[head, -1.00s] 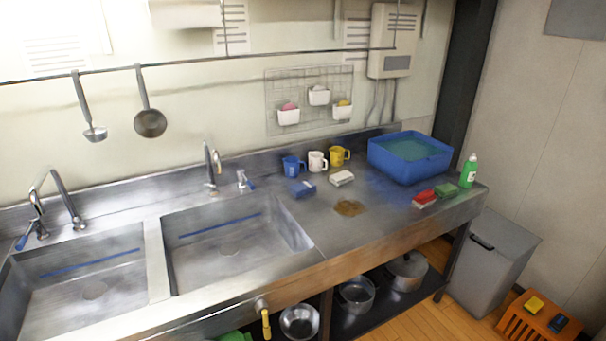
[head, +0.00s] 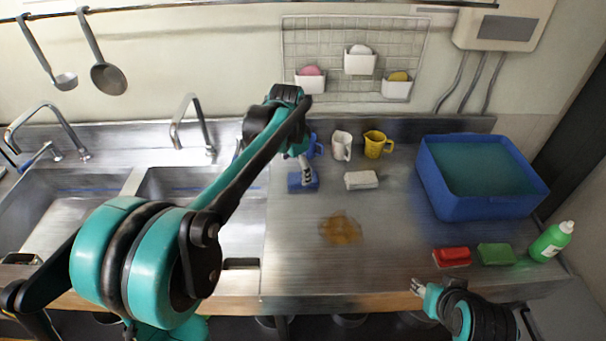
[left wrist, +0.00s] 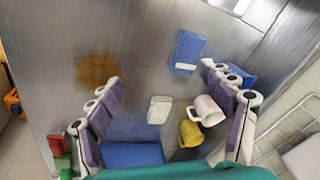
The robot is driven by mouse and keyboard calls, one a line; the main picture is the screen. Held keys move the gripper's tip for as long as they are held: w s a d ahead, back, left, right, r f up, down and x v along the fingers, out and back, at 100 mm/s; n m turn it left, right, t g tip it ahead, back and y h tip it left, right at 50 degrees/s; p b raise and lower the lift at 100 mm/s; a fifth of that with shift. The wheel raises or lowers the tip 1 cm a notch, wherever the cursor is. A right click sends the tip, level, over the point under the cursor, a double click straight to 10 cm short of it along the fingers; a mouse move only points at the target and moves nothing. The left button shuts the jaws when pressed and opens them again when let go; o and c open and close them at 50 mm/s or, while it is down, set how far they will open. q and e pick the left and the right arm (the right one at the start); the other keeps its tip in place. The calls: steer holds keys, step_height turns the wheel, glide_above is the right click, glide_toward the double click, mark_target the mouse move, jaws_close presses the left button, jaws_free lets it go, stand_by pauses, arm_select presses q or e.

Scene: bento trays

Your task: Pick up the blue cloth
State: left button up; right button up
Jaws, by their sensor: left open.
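The blue cloth (head: 302,183) is a small folded blue block lying flat on the steel counter, left of a white folded cloth (head: 361,180). It shows whole in the left wrist view (left wrist: 190,48), with a white label at one end. My left gripper (head: 304,168) is above and just behind it in the head view, partly over its back edge. In the left wrist view my left gripper (left wrist: 161,74) has its fingers wide apart and empty, with the cloth beyond the tips. My right gripper (head: 428,292) is low at the counter's front edge; its jaws are unclear.
A blue mug (head: 315,146), partly hidden by my gripper, a white mug (head: 342,146) and a yellow mug (head: 376,144) stand behind. A brown stain (head: 341,228) is in front. A blue basin (head: 480,205), red sponge (head: 452,257), green sponge (head: 496,254) and green bottle (head: 551,242) are right.

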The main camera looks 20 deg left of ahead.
mark_target(294, 179)
arm_select(q)
steer(key=w+f+m+g+p, duration=0.1)
steer(key=w+f, duration=0.1)
steer(key=w, duration=0.2)
steer(key=w+a+f+m+g+p, duration=0.1)
steer(key=w+f+m, duration=0.1)
steer(key=w+f, duration=0.1)
steer(key=w+f+m+p, duration=0.1)
steer(key=w+f+m, duration=0.1)
steer(key=w, duration=0.3)
steer(key=shift+w+a+f+g, duration=0.2)
steer(key=shift+f+g, duration=0.2)
steer(key=shift+f, duration=0.15)
step_height(294, 179, down, 3)
steer(key=shift+r, duration=0.1)
step_height(294, 179, down, 6)
steer(key=b, duration=0.2)
steer(key=shift+s+r+b, duration=0.1)
steer(key=shift+r+b, duration=0.05)
steer(key=shift+b, duration=0.15)
arm_select(e)
steer(key=shift+w+r, duration=0.15)
steer(key=shift+r, duration=0.5)
arm_select(q)
steer(key=shift+r, duration=0.1)
steer(key=c, duration=1.2)
